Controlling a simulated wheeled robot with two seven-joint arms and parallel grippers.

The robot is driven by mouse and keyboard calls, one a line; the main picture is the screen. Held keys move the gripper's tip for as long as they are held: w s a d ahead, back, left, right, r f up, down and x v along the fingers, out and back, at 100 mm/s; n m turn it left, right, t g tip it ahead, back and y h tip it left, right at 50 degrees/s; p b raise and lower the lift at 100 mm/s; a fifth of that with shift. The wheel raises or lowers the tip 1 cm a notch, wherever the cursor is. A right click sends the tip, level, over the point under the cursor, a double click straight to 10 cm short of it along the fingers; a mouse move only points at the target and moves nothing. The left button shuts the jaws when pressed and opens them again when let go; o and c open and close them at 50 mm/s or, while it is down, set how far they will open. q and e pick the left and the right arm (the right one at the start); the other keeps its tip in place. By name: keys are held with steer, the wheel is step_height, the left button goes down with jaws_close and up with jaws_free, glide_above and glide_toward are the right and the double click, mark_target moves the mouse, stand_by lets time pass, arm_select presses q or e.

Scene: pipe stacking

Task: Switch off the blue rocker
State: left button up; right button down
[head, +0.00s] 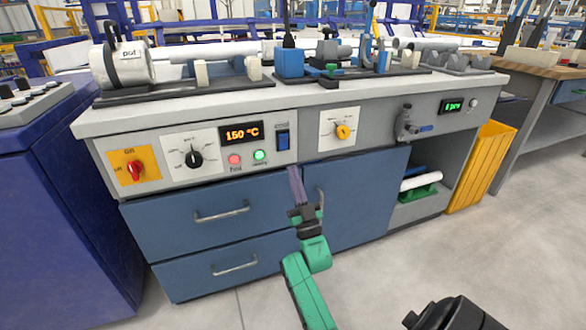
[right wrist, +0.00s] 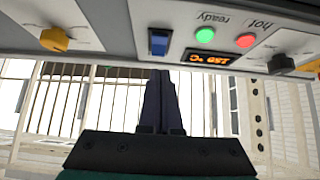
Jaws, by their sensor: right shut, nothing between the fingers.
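The blue rocker (head: 283,140) sits in a dark frame on the bench's grey front panel, just right of the orange 150 °C display (head: 241,133). In the right wrist view the panel is upside down, and the blue rocker (right wrist: 158,42) shows between the yellow knob and the green lamp. I cannot tell which way it is tipped. My right gripper (head: 295,171) is shut and empty, its fingertips just below the rocker and apart from it in the picture. In the right wrist view its fingertips (right wrist: 160,74) point towards the rocker.
A green lamp (head: 260,155), a red lamp (head: 235,159) and a black knob (head: 194,159) lie left of the rocker. A yellow knob (head: 343,132) lies right of it. Blue drawers (head: 205,200) with metal handles are below. Pipes and clamps stand on the benchtop.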

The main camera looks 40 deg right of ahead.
arm_select(q)
steer(key=shift+w+d+r, duration=0.1)
steer(key=shift+w+d, duration=0.05)
steer(key=shift+w, duration=0.35)
arm_select(e)
steer(key=s+a+f, duration=0.1)
steer(key=s+f, duration=0.2)
steer(key=f, duration=0.4)
steer(key=shift+s, duration=0.15)
steer(key=shift+f, duration=0.1)
